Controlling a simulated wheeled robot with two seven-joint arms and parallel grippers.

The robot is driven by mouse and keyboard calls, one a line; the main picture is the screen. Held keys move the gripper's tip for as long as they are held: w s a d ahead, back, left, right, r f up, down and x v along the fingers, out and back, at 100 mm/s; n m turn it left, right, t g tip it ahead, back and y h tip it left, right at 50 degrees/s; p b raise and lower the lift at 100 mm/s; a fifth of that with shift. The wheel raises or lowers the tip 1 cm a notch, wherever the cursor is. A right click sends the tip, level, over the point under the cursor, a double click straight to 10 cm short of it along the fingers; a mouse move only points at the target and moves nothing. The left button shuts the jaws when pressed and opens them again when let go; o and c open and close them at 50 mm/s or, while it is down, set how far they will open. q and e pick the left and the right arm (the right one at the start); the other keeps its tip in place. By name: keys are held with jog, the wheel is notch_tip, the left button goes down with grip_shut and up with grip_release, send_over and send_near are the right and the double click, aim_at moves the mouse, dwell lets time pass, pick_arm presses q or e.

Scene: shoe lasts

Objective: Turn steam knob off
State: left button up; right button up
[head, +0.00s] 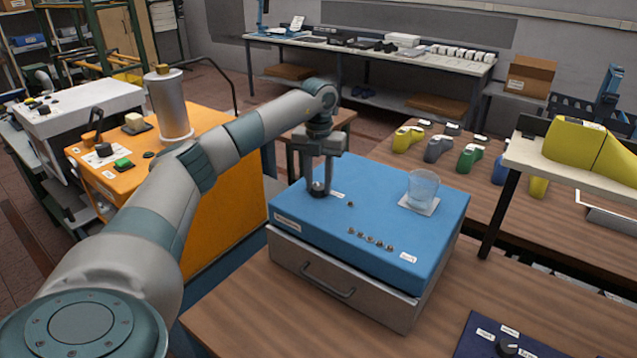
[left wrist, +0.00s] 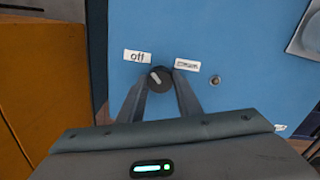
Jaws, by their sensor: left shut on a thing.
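The steam knob (left wrist: 159,79) is a round black dial with a pale pointer mark, on the blue top of a box (head: 400,232). In the left wrist view the pointer is tilted toward the upper left, on the side of the "off" label (left wrist: 137,57). A second label (left wrist: 187,65), too small to read, is at the knob's upper right. My left gripper (head: 318,192) points down at the box top and is shut on the knob, one finger on each side. The knob (head: 317,187) is partly hidden by the fingers in the head view. My right gripper is not in view.
A glass beaker (head: 422,188) stands on a white pad at the box's right. Several small metal studs (head: 371,240) sit near the box's front. A dark panel with another knob (head: 507,346) lies at the lower right. An orange cabinet (head: 215,215) stands left of the box.

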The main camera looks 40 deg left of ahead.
pick_arm(q)
jog(key=shift+a+r, duration=0.1)
dwell(0.3)
jog(key=o, duration=1)
jog(key=shift+o, duration=0.2)
jog(key=shift+r+b, duration=0.3)
jog(key=shift+r, duration=0.15)
notch_tip(320, 180, up, 8)
jog(key=b, duration=0.2)
notch_tip(320, 180, up, 7)
send_over(319, 186)
jog(key=shift+s+r, duration=0.1)
jog(key=shift+r, duration=0.6)
jog(key=shift+r+p, duration=0.1)
jog(key=shift+p, duration=0.2)
